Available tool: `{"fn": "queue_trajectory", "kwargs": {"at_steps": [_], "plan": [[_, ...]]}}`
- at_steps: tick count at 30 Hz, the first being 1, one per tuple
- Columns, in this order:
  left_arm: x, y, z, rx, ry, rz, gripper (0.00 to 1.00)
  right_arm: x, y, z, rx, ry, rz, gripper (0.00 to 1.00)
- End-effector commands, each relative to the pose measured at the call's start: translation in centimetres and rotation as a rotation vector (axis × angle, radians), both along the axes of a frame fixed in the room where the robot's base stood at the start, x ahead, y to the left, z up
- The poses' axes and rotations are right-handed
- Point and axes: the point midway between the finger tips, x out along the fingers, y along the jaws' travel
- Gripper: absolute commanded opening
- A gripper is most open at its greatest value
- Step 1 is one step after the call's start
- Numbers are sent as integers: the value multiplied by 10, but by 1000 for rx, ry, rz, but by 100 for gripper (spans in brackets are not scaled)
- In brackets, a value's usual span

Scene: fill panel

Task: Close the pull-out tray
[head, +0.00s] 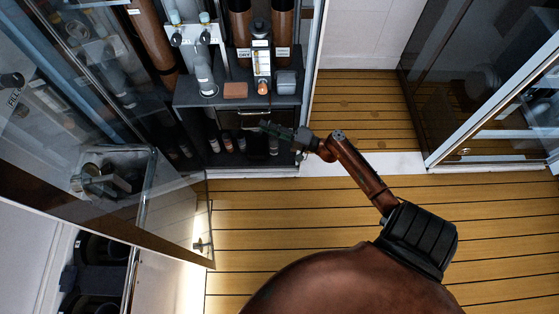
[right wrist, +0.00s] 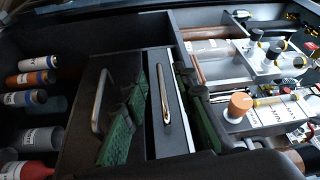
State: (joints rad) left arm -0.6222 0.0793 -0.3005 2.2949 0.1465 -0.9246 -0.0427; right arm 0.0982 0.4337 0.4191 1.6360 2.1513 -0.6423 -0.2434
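The pull-out tray is hard to tell apart from the dark cabinet parts around it; a dark front with a metal handle (head: 251,113) shows below the shelf in the head view. In the right wrist view there is a bar handle (right wrist: 163,88) on a dark panel and a second, bent handle (right wrist: 99,101) to its left. My right gripper (head: 268,127) reaches in from the right, close to the dark front. In the right wrist view its green-padded fingers (right wrist: 163,118) stand apart, with the bar handle between them and gaps visible. My left gripper is not in view.
A dark shelf (head: 190,96) above holds bottles and a brown block (head: 235,90). Several bottles (right wrist: 35,80) lie left in the wrist view. An open glass door (head: 180,205) stands at the left. The wooden floor (head: 300,215) is clear.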

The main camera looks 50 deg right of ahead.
Motion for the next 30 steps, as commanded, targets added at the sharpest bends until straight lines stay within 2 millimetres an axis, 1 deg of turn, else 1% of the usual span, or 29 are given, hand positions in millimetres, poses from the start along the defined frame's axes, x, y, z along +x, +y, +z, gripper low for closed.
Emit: {"fn": "queue_trajectory", "kwargs": {"at_steps": [1,2,3,6,17,30], "plan": [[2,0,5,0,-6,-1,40,-10,-4,2,3,-1,-4,26],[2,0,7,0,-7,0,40,-16,-5,1,2,-1,-4,26],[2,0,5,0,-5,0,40,-17,3,-5,-17,9,16,26],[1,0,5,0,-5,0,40,-26,17,-17,-53,32,52,26],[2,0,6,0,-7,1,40,-60,63,-54,-176,111,175,26],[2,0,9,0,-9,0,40,-112,113,-97,-320,209,327,26]]}}
